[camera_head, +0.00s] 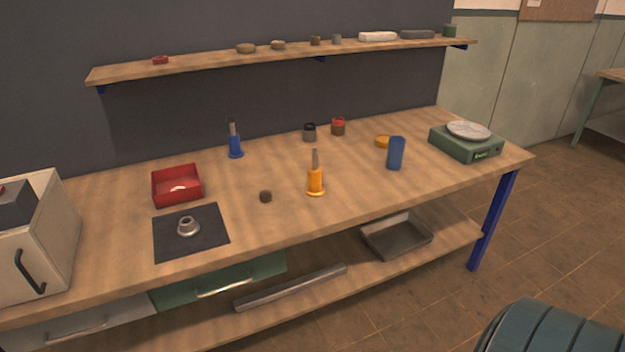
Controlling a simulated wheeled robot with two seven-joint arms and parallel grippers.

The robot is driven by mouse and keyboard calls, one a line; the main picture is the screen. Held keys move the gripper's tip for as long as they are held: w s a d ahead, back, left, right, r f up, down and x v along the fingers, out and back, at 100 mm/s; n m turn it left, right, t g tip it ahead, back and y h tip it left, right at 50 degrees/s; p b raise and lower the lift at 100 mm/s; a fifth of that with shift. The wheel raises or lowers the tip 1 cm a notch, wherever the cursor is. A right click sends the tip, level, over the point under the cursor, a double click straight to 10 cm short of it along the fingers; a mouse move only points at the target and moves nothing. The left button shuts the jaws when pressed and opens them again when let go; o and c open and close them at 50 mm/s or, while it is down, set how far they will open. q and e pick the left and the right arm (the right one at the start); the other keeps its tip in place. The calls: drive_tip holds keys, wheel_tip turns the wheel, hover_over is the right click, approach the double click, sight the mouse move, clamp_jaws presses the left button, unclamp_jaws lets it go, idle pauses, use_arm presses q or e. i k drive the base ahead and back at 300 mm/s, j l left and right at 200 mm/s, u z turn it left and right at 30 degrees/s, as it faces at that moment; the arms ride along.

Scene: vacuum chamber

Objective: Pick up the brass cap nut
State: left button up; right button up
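A small dark brown, nut-like piece (265,196) stands alone on the wooden bench top (330,212), left of an orange-handled tool. It may be the brass cap nut, but it is too small to be sure. A silver flanged fitting (188,227) sits on a dark mat (217,242) to its left. A red open tray (165,195) behind the mat holds a pale piece that I cannot identify. Neither of my grippers is in view.
An orange-handled tool (315,182), a blue-handled tool (235,145), a blue cup (396,153), two small jars and a green scale (465,146) stand on the bench. A cream box (55,235) is at left. A shelf (205,64) runs above. Bench front centre is clear.

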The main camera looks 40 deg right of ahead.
sight(264, 197)
drive_tip(key=i+j, duration=0.1)
drive_tip(key=i, duration=0.6)
drive_tip(key=i+j, duration=0.1)
drive_tip(key=i, duration=0.65)
drive_tip(key=z, duration=2)
drive_tip(key=k+j+z, duration=0.2)
drive_tip(key=k, duration=0.25)
drive_tip(key=l, duration=0.1)
